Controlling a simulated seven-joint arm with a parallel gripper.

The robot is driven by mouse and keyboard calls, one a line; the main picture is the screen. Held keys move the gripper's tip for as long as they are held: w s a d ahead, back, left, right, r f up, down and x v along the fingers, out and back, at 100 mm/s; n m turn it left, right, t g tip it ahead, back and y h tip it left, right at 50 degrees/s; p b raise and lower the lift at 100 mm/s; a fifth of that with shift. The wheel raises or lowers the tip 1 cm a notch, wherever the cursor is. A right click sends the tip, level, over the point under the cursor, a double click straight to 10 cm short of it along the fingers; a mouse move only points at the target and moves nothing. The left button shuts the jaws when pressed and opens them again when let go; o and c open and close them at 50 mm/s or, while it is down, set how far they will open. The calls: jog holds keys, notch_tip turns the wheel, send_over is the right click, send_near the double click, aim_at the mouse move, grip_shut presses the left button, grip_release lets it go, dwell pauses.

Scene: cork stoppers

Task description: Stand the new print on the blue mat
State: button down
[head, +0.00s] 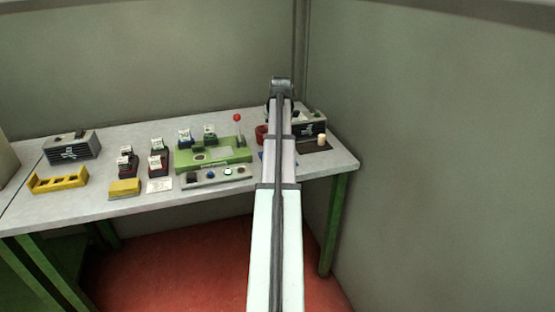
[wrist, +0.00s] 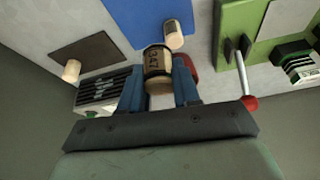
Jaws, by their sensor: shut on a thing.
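A tan cork stopper with dark printed marks (wrist: 156,62) is held between the blue fingers of my gripper (wrist: 158,74), which is shut on it. In the wrist view it hangs clear in front of the table; how high it is I cannot tell. The blue mat (wrist: 135,18) is beyond it, with a pale cork (wrist: 173,33) on the mat near its edge. In the head view my arm covers most of the blue mat (head: 262,156), and the gripper's fingers and held cork are hidden.
A dark brown mat (wrist: 88,50) bears another cork (wrist: 71,70). A black slatted box (head: 312,126) stands behind it. The green press (head: 213,155), with its upright red-knobbed lever (head: 238,118), and a red round thing (head: 261,134) stand near.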

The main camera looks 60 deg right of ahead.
jog(key=shift+s+a+f, duration=0.15)
jog(key=shift+s+f, duration=0.15)
jog(key=shift+f, duration=1.45)
jog(key=shift+s+a+f, duration=0.1)
jog(key=shift+s+f, duration=0.2)
jog(key=shift+f, duration=1.5)
jog(key=shift+s+a+f, duration=0.15)
jog(key=shift+s+f, duration=0.15)
jog(key=shift+f, duration=1.45)
jog(key=shift+f, duration=0.1)
jog(key=c, duration=0.8)
grip_release()
jog(key=v, duration=1.2)
